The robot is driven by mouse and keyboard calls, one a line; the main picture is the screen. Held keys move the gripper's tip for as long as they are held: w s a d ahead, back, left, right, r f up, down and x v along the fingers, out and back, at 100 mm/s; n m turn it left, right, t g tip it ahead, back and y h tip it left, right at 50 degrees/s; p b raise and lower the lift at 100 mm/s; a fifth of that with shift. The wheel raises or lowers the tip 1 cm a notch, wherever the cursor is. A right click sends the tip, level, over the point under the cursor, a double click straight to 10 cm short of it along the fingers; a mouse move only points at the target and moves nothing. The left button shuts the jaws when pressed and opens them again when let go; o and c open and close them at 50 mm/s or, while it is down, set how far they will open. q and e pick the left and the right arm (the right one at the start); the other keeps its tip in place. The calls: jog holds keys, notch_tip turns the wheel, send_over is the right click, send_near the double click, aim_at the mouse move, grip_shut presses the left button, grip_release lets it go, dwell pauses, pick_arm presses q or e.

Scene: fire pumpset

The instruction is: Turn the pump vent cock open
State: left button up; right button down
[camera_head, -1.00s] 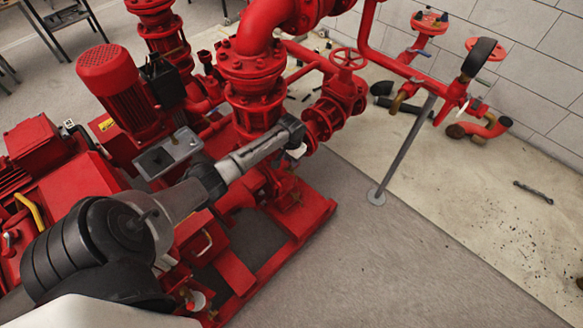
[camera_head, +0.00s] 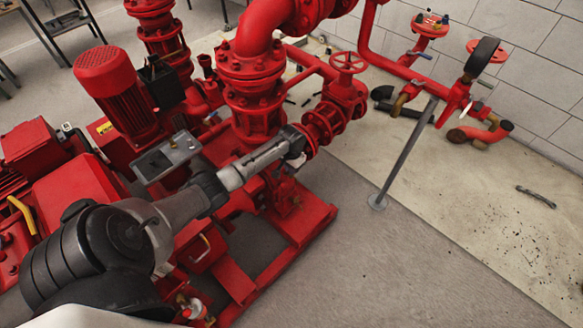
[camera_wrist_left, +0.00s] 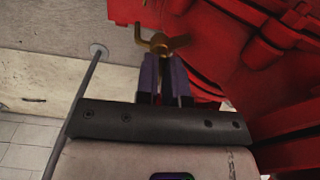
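The brass vent cock (camera_wrist_left: 162,43), with a bar-like handle, shows on the red pump casing (camera_wrist_left: 225,50) in the left wrist view. My left gripper (camera_wrist_left: 166,60) has its two dark purple fingers just below the cock in that picture, a narrow gap between them. The fingertips are close to the cock; whether they touch it I cannot tell. In the head view my left gripper (camera_head: 296,160) is at the pump's side, below the red handwheel valve, and its fingers and the cock are largely hidden. My right gripper is not in view.
A red handwheel (camera_head: 348,62) and its valve stand just above my left gripper. A slanted grey post (camera_head: 408,150) stands on the floor to the right. Red pipes and the red base frame (camera_head: 310,215) surround the pump. The floor at right is mostly clear.

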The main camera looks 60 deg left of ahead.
pick_arm(q)
grip_shut()
